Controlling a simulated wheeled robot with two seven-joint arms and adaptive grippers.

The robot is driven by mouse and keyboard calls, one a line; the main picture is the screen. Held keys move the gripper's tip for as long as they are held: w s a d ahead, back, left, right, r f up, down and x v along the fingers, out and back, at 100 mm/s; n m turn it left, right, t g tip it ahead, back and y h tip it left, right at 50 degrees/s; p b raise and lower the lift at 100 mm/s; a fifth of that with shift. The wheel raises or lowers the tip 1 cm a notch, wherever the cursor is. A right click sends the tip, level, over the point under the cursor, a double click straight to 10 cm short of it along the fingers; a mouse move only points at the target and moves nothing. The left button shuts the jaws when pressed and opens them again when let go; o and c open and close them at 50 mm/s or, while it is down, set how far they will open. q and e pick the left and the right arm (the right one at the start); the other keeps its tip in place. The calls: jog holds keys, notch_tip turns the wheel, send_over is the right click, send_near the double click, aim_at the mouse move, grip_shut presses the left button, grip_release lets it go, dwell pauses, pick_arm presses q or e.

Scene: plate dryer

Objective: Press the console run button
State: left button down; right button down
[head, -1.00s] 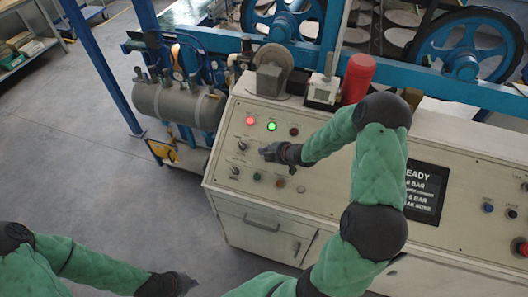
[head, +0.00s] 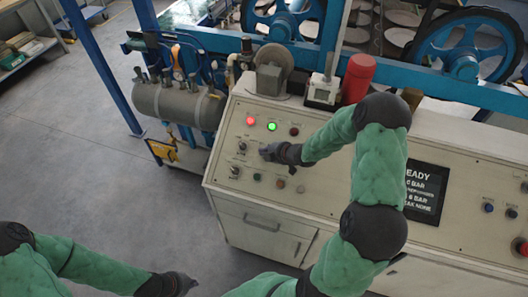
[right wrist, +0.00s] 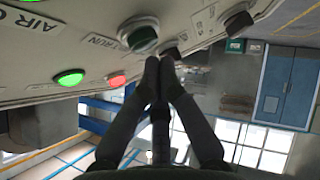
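The console (head: 225,215) is a cream cabinet with a sloped panel of lamps, knobs and buttons. In the right wrist view a dark green button (right wrist: 140,35) sits beside a label reading RUN. My right gripper (right wrist: 160,64) is shut and empty, its fingertips together close to the panel, just below and right of that button; I cannot tell whether they touch anything. In the head view the right gripper (head: 264,152) is over the left part of the panel. My left gripper (head: 186,283) is low over the floor, away from the console; its fingers are unclear.
A lit red lamp (head: 250,121) and lit green lamp (head: 271,126) are on the panel. A display (head: 425,193) reads READY. A red cylinder (head: 357,78) and a grey motor-like part (head: 272,70) stand at the console's back edge. Open floor (head: 90,190) lies left.

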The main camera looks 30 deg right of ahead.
jog(key=shift+w+d+f, duration=0.15)
jog(key=shift+f, duration=0.15)
jog(key=shift+w+d+f+b, duration=0.1)
jog(key=shift+d+f+b, duration=0.05)
jog(key=shift+f+b, duration=0.2)
dwell(0.8)
jog(key=shift+r, duration=0.1)
jog(key=shift+s+a+r+p, duration=0.25)
jog(key=shift+a+r+p, duration=0.1)
jog(key=shift+r, duration=0.25)
dwell(0.3)
jog(key=r, duration=0.1)
jog(key=s+a+r+p, duration=0.1)
jog(key=r, duration=0.1)
jog(key=a+r+p, duration=0.1)
jog(key=shift+s+r, duration=0.2)
jog(key=shift+s, duration=0.15)
dwell(0.9)
